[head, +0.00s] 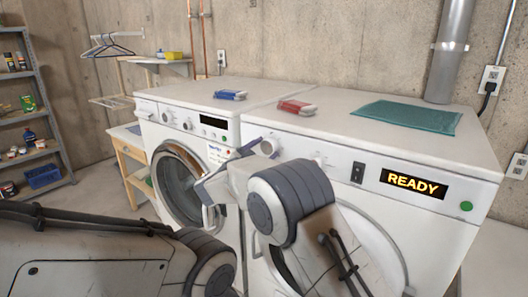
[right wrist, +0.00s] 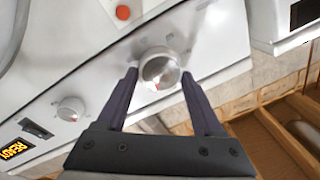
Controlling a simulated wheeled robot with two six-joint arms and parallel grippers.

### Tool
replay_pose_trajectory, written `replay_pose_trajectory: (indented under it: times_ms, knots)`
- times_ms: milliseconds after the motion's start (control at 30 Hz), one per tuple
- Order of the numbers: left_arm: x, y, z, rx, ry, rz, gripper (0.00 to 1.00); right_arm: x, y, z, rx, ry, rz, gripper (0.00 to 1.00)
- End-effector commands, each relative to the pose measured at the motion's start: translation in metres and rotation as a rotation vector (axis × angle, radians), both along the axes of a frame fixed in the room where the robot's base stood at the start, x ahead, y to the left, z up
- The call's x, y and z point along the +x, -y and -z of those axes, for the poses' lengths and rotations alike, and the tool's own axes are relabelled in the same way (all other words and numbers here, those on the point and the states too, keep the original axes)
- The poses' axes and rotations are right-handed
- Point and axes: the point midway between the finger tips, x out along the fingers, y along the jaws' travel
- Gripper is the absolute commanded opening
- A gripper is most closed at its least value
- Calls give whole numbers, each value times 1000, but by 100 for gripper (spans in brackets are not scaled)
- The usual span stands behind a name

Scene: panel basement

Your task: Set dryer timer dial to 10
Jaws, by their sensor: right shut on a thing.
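The dryer (head: 350,205) is the right-hand white machine, and its display (head: 413,184) reads READY in yellow. A round silver dial (head: 268,147) sits at the left end of its panel. In the right wrist view this dial (right wrist: 160,69) has a small red mark on its face, and the printed scale is too blurred to read. My right gripper (right wrist: 158,80) is shut on the dial, one dark finger at each side; in the head view my arm partly hides this contact. A second knob (head: 318,160) is to the right, untouched. My left gripper is out of view.
The washer (head: 190,115) stands to the left, with a blue item (head: 230,95) on top. A red item (head: 297,107) and a teal mat (head: 407,116) lie on the dryer top. A black switch (head: 357,172) and green button (head: 466,206) are on the panel.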

Motion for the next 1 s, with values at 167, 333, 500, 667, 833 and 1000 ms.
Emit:
replay_pose_trajectory:
  times_ms: [167,333,500,667,833,1000]
  knots:
    - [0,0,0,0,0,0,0,0,-1,0,0,0,-2,95]
    - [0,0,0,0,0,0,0,0,0,0,0,0,-1,98]
    - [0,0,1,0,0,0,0,-1,-1,0,-1,0,-1,98]
    - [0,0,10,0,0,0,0,-14,-10,3,-1,1,-3,98]
    - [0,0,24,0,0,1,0,-43,-29,6,0,1,-5,98]
    - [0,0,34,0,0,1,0,-69,-46,7,0,1,-4,98]
